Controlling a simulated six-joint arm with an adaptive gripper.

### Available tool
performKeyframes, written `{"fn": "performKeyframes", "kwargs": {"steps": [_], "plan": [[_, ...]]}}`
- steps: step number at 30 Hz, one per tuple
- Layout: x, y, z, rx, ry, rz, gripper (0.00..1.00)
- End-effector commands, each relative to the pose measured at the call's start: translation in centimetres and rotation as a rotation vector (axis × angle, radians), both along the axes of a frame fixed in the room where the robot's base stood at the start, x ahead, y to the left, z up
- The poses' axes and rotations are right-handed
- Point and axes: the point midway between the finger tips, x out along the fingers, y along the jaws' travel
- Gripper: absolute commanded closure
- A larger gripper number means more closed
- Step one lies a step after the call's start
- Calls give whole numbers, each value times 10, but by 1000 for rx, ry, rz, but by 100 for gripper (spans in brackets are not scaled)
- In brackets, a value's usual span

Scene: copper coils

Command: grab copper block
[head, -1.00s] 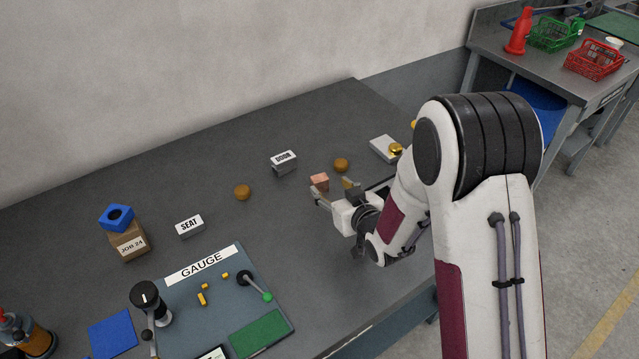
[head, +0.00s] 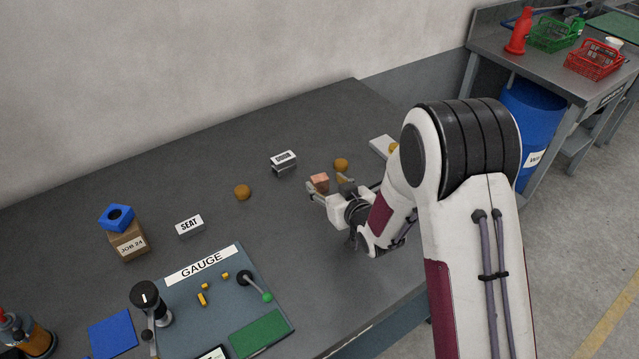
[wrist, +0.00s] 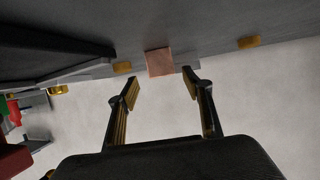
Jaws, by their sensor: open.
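The copper block (head: 320,181) is a small pinkish cube on the grey table, right of centre in the head view. In the wrist view the copper block (wrist: 159,62) shows just beyond my fingertips, roughly centred between them. My gripper (head: 327,190) is open and empty, low over the table on the near side of the block. In the wrist view my gripper (wrist: 160,84) has its two fingers spread apart. Whether a finger touches the block cannot be told.
A round brown piece (head: 341,164) lies just behind the block, another (head: 242,192) farther left. A labelled grey block (head: 284,163) stands behind. The SEAT block (head: 190,226) and gauge board (head: 240,300) are to the left. A light pad (head: 380,146) lies right. Table between is clear.

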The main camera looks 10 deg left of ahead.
Motion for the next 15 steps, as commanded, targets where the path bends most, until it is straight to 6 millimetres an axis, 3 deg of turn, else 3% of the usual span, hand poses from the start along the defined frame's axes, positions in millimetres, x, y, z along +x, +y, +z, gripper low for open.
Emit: {"fn": "performKeyframes", "kwargs": {"steps": [15], "plan": [[31,25,-16,0,0,0,50]]}}
